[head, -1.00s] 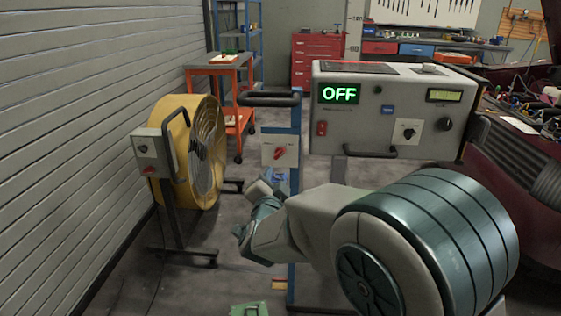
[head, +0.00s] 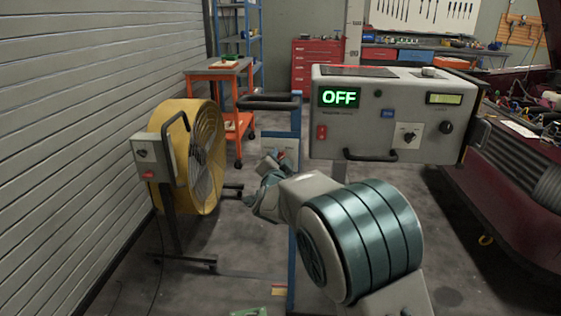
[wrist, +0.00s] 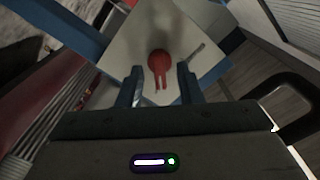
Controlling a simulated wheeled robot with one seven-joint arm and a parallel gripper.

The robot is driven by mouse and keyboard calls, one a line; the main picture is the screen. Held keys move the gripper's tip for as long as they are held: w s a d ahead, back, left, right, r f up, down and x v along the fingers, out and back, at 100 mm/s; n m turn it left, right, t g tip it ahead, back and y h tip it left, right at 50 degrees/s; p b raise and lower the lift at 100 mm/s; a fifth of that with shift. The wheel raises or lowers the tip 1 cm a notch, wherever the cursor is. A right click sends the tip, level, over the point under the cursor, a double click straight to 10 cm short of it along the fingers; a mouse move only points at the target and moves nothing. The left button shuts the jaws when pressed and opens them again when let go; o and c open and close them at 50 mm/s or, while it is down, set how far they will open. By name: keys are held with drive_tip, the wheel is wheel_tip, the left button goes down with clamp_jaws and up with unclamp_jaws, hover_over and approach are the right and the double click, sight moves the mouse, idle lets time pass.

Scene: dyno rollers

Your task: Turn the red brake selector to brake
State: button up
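The red brake selector (wrist: 160,62) sits on a pale square plate (wrist: 122,45) in the wrist view. Its knob is round with a narrow part pointing at my gripper. My gripper (wrist: 160,84) is open, one finger to each side of the narrow part in the picture. Whether the fingertips touch the selector or are still short of it, I cannot tell. In the head view my gripper (head: 268,163) is at the plate (head: 274,144) on the blue post (head: 294,210), and only a bit of the red selector (head: 282,155) shows beside it.
A grey console (head: 345,128) right of the post shows a green OFF display (head: 340,96). A yellow fan (head: 178,130) stands left. A dark red car (head: 510,200) is at the right. The floor between is mostly clear.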

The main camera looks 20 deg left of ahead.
drive_tip(key=c, duration=0.7)
drive_tip(key=shift+r+n+p, duration=0.2)
drive_tip(key=shift+n+p, duration=0.65)
drive_tip(key=shift+n, duration=0.15)
drive_tip(key=n+p, duration=0.3)
drive_tip(key=n, duration=0.1)
drive_tip(key=shift+a+n, duration=0.15)
drive_tip(key=shift+n, duration=0.15)
drive_tip(key=n+p, duration=0.2)
drive_tip(key=n, duration=0.1)
drive_tip(key=n+p, duration=0.2)
drive_tip(key=n, duration=0.2)
drive_tip(key=n+p, duration=0.2)
drive_tip(key=n, duration=0.2)
drive_tip(key=shift+s+a+f, duration=0.1)
drive_tip(key=shift+a+f, duration=0.05)
drive_tip(key=shift+a, duration=0.15)
drive_tip(key=shift+f+n, duration=0.1)
drive_tip(key=shift+n, duration=0.2)
